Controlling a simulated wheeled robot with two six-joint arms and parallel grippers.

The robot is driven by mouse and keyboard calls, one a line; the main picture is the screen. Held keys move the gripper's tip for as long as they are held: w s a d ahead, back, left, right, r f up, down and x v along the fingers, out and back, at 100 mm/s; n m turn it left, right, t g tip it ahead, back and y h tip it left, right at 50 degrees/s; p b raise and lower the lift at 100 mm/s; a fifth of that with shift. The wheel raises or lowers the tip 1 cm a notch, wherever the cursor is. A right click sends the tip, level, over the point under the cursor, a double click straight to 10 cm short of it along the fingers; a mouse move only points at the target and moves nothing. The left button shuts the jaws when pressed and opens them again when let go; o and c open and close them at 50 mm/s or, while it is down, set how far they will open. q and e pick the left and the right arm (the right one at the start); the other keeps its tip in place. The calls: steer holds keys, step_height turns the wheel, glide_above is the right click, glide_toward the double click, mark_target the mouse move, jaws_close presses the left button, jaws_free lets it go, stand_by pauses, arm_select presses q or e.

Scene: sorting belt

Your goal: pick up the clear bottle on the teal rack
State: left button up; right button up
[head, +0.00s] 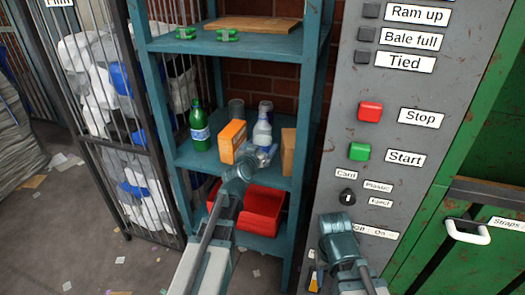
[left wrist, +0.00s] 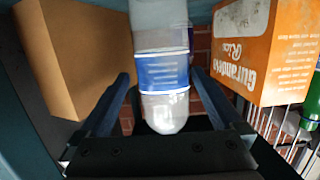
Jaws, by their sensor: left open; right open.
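The clear bottle (head: 262,132) with a blue label stands on the middle shelf of the teal rack (head: 307,100). My left gripper (head: 264,153) is at the front of that shelf, open, and hides the bottle's lower part in the head view. In the left wrist view the bottle (left wrist: 163,72) appears upside down, between the two open fingers of my left gripper (left wrist: 163,98). Gaps show on both sides of it. My right gripper (head: 335,228) is low in front of the grey control panel, away from the rack; its fingers are not clearly seen.
An orange box (head: 232,141) stands close left of the bottle, and a brown box (head: 288,152) close right. A green bottle (head: 199,128) stands further left. A red bin (head: 262,208) sits below. The panel has a red Stop button (head: 369,111) and a green Start button (head: 360,152).

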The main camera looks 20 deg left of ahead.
arm_select(q)
steer(key=shift+w+a+f+b, duration=0.1)
steer(key=shift+w+f+b, duration=0.15)
steer(key=shift+w, duration=0.6)
steer(key=shift+w+f+b, duration=0.2)
steer(key=shift+w+f, duration=0.05)
steer(key=shift+w, duration=0.55)
steer(key=shift+w+a+f+b, duration=0.1)
steer(key=shift+w+f+b, duration=0.15)
steer(key=shift+w, duration=0.6)
steer(key=shift+w+d, duration=0.1)
steer(key=shift+w, duration=0.3)
steer(key=shift+c, duration=0.2)
steer(key=c, duration=1.2)
steer(key=shift+o, duration=0.2)
step_height(320, 180, up, 10)
steer(key=p, duration=1)
steer(key=shift+r, duration=0.15)
